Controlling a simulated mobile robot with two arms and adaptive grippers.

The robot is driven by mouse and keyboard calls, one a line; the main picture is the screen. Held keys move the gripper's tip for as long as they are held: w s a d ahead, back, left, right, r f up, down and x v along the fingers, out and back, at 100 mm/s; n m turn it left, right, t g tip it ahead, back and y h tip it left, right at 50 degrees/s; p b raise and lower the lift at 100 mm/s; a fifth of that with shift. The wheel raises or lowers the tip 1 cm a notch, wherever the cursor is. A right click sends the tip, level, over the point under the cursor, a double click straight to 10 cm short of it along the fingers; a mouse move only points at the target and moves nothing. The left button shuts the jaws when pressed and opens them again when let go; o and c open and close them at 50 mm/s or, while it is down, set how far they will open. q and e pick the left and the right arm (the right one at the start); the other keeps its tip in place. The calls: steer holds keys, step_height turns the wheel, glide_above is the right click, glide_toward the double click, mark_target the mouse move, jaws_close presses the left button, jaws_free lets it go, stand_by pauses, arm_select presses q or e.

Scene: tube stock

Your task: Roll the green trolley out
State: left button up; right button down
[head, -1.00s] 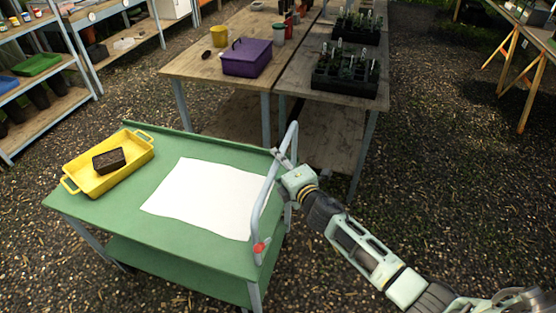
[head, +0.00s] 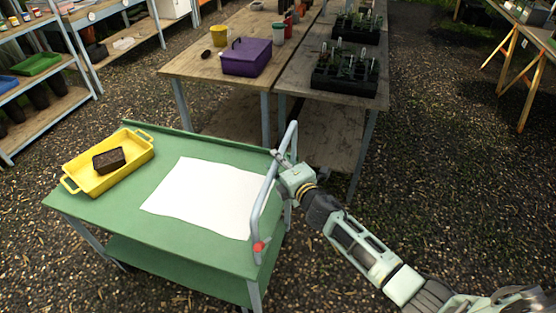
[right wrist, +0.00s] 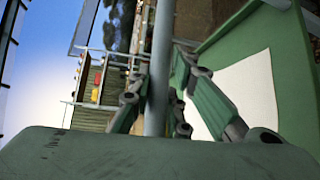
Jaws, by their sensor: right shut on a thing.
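The green trolley (head: 130,212) stands on the gravel at the lower left of the head view, with a lower shelf (head: 170,268). Its grey push handle (head: 262,208) rises at its right end. My right gripper (head: 283,162) is shut on the handle's upright bar; in the right wrist view its fingers (right wrist: 157,105) lie on both sides of the bar (right wrist: 160,60). A yellow tray (head: 82,178) with a dark brown block (head: 108,160) in it sits on the trolley's left end. A white sheet (head: 208,195) lies flat on the top. My left gripper is not in view.
Wooden tables stand just behind the trolley, bearing a purple box (head: 246,57) and black seedling trays (head: 345,72). Shelves (head: 40,75) stand at the left. Gravel on the right (head: 450,190) is open, up to a trestle table (head: 525,40).

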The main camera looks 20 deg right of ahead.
steer(key=s+d, duration=0.8)
steer(key=d, duration=0.4)
steer(key=s+d+b, duration=0.1)
steer(key=s+d, duration=0.7)
steer(key=d, duration=0.3)
steer(key=shift+d+b, duration=0.3)
steer(key=shift+d, duration=0.05)
steer(key=c, duration=1.6)
jaws_free()
steer(key=shift+c, duration=0.2)
steer(key=v, duration=1.2)
